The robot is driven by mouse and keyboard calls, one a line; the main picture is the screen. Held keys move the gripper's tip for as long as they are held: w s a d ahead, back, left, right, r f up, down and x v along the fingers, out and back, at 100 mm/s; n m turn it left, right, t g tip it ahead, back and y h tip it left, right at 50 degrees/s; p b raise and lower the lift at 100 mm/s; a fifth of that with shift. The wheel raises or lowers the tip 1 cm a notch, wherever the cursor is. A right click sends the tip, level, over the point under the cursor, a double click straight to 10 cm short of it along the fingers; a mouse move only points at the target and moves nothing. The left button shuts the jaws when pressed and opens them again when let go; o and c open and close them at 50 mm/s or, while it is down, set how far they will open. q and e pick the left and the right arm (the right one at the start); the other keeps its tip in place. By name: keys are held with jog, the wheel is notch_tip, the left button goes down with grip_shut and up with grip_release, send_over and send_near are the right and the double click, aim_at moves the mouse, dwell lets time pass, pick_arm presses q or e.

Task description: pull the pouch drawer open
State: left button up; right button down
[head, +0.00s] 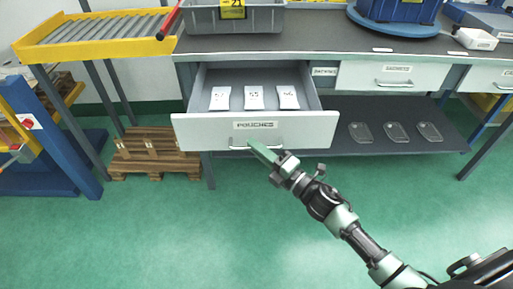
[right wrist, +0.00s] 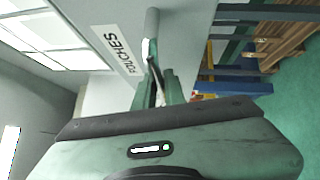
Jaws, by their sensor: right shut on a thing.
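The pouch drawer (head: 300,129), labelled POUCHES, stands well out from the bench. Three white pouches lie in it: a left one (head: 220,98), a middle one (head: 254,97) and a right one (head: 288,97). My right gripper (head: 256,147) is at the drawer's front, shut on the bar handle (head: 236,148) near its middle. In the right wrist view the handle (right wrist: 152,25) runs up from between the fingers, beside the POUCHES label (right wrist: 118,48). My left gripper is not in view.
The bench top (head: 320,42) holds a grey bin (head: 262,18) and a blue round-based thing (head: 395,12). A closed drawer (head: 360,76) is to the right. Clear covers lie on the lower shelf (head: 345,112). A wooden pallet (head: 155,160) stands at left. The green floor in front is clear.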

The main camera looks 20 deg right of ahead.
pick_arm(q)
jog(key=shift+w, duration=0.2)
pick_arm(e)
jog(key=c, duration=1.5)
grip_release()
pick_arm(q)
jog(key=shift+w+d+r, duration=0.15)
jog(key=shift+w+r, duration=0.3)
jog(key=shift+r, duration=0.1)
pick_arm(e)
jog(key=v, duration=0.8)
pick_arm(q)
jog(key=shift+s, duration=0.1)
pick_arm(e)
jog(key=shift+w, duration=0.1)
